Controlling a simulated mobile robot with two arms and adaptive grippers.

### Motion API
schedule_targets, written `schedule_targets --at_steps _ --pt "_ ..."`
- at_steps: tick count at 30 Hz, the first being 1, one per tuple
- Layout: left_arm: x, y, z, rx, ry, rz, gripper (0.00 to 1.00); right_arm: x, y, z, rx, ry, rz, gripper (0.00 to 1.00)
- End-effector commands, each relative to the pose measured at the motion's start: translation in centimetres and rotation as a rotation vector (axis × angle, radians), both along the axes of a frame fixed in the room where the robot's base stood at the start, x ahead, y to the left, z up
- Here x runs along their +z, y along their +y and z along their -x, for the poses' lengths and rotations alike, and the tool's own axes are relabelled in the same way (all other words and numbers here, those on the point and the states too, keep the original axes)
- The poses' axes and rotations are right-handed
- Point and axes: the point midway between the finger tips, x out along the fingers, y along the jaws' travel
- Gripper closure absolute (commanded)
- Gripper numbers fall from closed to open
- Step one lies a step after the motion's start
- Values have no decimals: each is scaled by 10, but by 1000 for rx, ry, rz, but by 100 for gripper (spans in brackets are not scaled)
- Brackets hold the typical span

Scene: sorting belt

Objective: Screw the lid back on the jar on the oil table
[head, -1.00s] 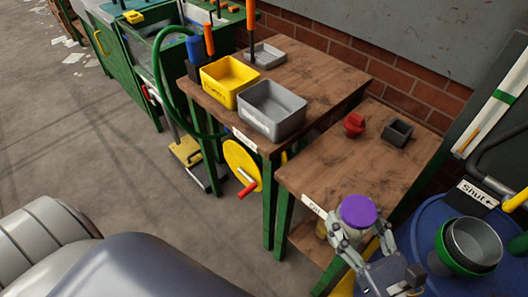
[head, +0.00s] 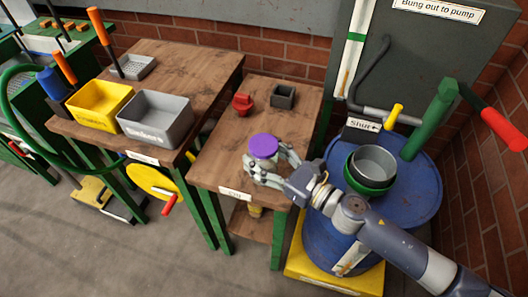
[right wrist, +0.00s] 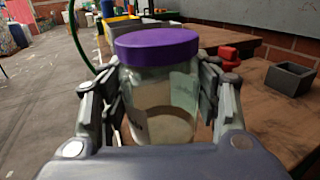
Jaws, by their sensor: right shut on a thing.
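The glass jar (right wrist: 165,100) with pale contents is between the fingers of my right gripper (head: 275,168). The purple lid (head: 263,146) sits level on top of the jar and also shows in the right wrist view (right wrist: 157,42). I cannot tell whether it is screwed tight. My right gripper is shut around the jar's glass body, below the lid. In the head view the jar is over the front right part of the oil table (head: 215,165), its body mostly hidden by my fingers. I cannot tell whether its base touches the wood. My left gripper is not in view.
A red object (head: 243,104) and a dark open box (head: 283,96) stand at the table's back. A blue drum (head: 410,185) with a green-rimmed metal bucket (head: 371,168) stands at right. Yellow (head: 98,103) and grey (head: 155,120) bins occupy the left table. The oil table's left part is clear.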

Motion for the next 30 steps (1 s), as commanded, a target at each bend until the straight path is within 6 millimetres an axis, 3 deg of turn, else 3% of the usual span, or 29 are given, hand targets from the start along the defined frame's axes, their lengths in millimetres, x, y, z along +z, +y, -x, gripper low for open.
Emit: schedule_targets --at_steps 3,7,17,24,30 --pt "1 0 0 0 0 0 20 -1 1 -25 0 -2 -1 100" --pt "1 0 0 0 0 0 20 -3 0 -37 1 -1 0 100" --pt "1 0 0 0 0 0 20 -3 0 -39 1 -1 -1 100" --pt "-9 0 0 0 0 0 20 -33 1 -39 -1 4 -5 100" --pt "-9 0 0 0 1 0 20 -38 0 -39 1 -1 -2 100"
